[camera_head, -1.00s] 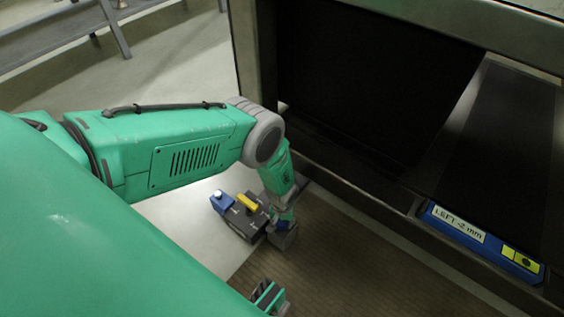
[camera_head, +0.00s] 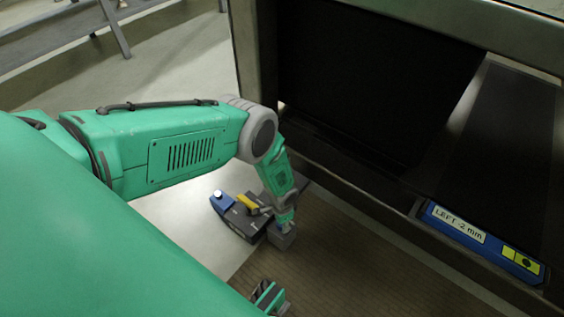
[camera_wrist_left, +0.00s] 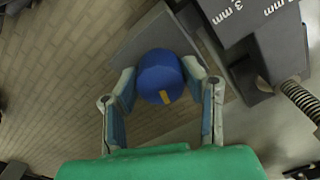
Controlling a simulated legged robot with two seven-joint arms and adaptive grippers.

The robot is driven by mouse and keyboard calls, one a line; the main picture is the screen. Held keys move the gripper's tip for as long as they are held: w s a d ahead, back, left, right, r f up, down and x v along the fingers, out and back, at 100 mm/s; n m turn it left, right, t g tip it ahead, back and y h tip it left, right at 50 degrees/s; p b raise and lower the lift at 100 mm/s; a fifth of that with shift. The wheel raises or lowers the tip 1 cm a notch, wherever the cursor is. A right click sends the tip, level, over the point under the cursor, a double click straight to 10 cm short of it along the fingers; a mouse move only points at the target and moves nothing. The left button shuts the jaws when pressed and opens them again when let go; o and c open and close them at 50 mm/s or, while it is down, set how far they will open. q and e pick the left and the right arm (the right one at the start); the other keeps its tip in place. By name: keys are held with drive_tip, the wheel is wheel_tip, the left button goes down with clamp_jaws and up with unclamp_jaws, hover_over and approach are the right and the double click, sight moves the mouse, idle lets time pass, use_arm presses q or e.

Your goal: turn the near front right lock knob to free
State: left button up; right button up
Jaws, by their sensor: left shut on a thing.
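A blue round knob (camera_wrist_left: 160,72) with a small yellow mark sits on a grey block in the left wrist view. The yellow mark points toward the bottom of that picture. My left gripper (camera_wrist_left: 160,80) is shut on the knob, with one finger at each side of it. In the head view my left gripper (camera_head: 285,217) reaches down onto the grey block (camera_head: 281,238) at the end of the dark fixture. The knob is mostly hidden there by the gripper.
The dark fixture (camera_head: 243,221) beside the gripper carries a yellow bar (camera_head: 247,202) and a blue block (camera_head: 222,203). A large dark machine frame (camera_head: 350,172) stands at the right, with a blue "LEFT -2 mm" label plate (camera_head: 480,240). Brown ribbed floor (camera_head: 340,275) lies open in front.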

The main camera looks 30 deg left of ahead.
use_arm(q)
drive_tip(key=m, duration=0.5)
drive_tip(key=shift+w, duration=0.1)
idle(0.6)
drive_tip(key=o, duration=1.1)
drive_tip(key=shift+o, duration=0.2)
wheel_tip(320, 180, up, 12)
